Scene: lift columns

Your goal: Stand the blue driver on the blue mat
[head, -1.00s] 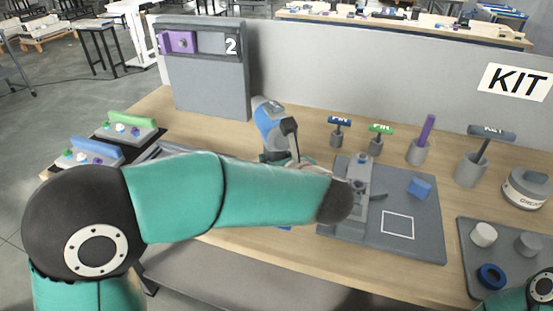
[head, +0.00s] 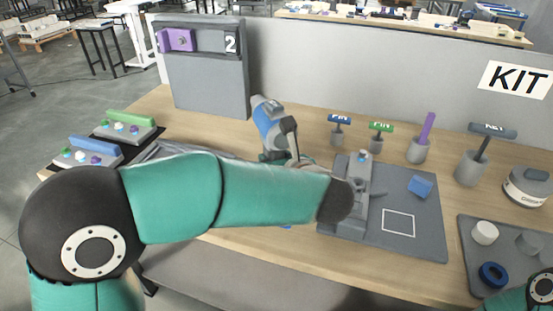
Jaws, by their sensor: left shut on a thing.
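The blue driver (head: 267,122), with a blue and grey body, is tilted above the left-middle of the table. My left gripper (head: 289,127) is shut on it, with a dark finger showing at its right side. My left forearm crosses in front and hides the driver's lower end and most of the gripper. My right gripper is out of view; only part of the right arm shows at the lower right corner.
A grey fixture board (head: 425,236) with a blue block (head: 420,186) lies right of my left forearm. Several holders with upright tools stand behind it. A grey tray (head: 507,254) is at the right. A grey panel (head: 207,85) stands behind the driver, left of it.

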